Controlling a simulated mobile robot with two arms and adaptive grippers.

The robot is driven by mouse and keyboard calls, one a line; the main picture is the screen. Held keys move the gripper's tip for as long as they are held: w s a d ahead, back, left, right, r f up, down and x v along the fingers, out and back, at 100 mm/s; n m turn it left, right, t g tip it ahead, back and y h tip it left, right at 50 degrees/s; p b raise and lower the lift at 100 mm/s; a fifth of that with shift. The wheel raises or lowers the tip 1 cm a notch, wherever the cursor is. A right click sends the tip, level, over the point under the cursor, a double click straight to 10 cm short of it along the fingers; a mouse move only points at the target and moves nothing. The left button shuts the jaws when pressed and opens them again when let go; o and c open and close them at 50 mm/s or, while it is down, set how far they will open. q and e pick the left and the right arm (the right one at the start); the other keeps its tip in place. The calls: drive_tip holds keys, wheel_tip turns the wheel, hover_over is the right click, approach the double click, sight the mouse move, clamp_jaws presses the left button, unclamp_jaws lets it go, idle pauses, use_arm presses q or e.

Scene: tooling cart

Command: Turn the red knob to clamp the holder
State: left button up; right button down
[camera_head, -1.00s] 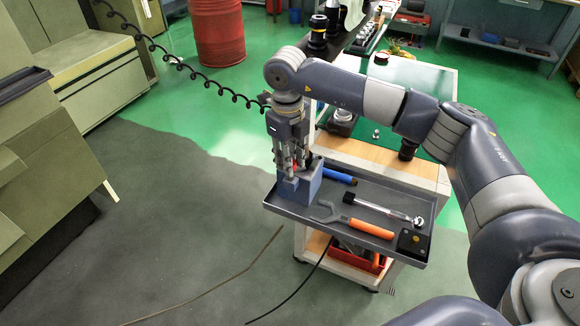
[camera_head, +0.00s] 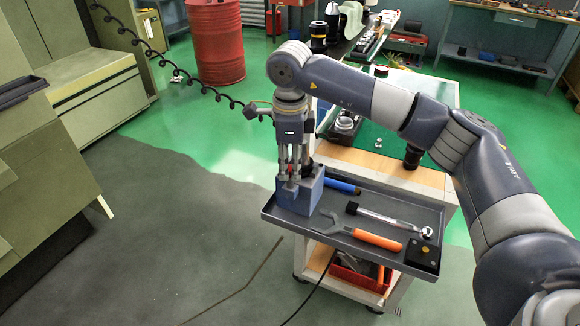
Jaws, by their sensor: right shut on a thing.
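The blue-grey holder block (camera_head: 302,194) stands upright at the left end of the grey tray (camera_head: 281,218) on the cart. My right gripper (camera_head: 295,172) points straight down over it. Its fingers are shut on the red knob at the top of the block. Only a little red of the knob (camera_head: 311,164) shows behind the fingers; the rest is hidden. My left gripper is out of view.
On the tray lie a blue-handled tool (camera_head: 342,186), a ratchet wrench (camera_head: 388,218), an orange-handled wrench (camera_head: 368,238) and a black box (camera_head: 421,254). A red bin (camera_head: 357,277) sits on the shelf below. A coiled black cable hangs at upper left.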

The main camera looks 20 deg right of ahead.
sight(290, 169)
drive_tip(key=shift+r, duration=0.1)
idle(0.3)
drive_tip(key=c, duration=1.3)
unclamp_jaws()
drive_tip(key=shift+c, duration=0.2)
wheel_tip(290, 169, up, 12)
drive_tip(key=shift+s, duration=0.25)
drive_tip(key=shift+a, duration=0.1)
